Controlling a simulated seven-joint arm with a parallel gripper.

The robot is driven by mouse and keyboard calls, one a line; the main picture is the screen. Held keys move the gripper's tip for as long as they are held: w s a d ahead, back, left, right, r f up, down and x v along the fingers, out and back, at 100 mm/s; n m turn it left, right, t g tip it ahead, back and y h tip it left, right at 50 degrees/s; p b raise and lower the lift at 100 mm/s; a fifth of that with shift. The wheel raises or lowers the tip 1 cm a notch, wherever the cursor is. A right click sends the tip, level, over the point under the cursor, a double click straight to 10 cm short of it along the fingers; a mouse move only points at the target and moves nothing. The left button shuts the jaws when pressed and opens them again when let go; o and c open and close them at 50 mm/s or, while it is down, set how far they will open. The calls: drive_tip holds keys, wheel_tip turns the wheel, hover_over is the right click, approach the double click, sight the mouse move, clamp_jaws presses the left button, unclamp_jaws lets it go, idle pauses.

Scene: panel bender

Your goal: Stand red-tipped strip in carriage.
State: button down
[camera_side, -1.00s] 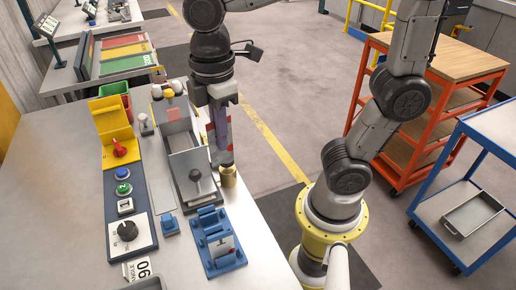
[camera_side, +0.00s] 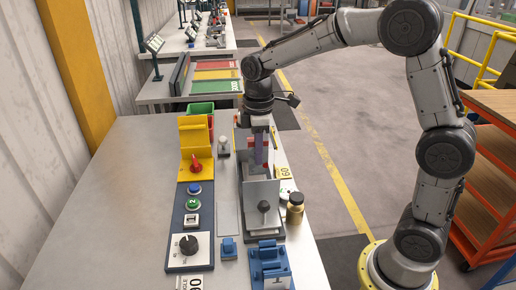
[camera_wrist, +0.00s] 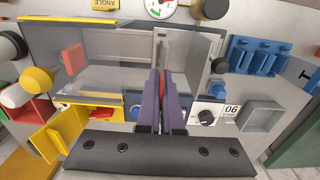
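My gripper (camera_side: 262,160) points down over the metal carriage (camera_side: 259,193), with its purple fingers partly behind the carriage's upright plate. In the wrist view the fingers (camera_wrist: 165,98) are nearly together. A thin red sliver shows between them and looks like the red tip of the strip (camera_wrist: 162,82); the rest of the strip is hidden by the fingers. The carriage's clear and grey walls (camera_wrist: 190,50) surround the finger area in the wrist view. I cannot tell whether the strip's lower end touches the carriage floor.
A blue slotted rack (camera_side: 268,262) stands at the near end. A control panel (camera_side: 190,225) with buttons and a dial lies to the left, and a yellow bracket with a red knob (camera_side: 196,167) behind it. The bench's left side (camera_side: 130,200) is clear.

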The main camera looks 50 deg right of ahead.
sight(258, 171)
drive_tip(key=shift+f, duration=1.95)
drive_tip(key=shift+f, duration=0.9)
drive_tip(key=c, duration=1)
unclamp_jaws()
drive_tip(key=shift+o, duration=0.3)
drive_tip(key=shift+o, duration=1.3)
drive_tip(key=shift+r, duration=4.5)
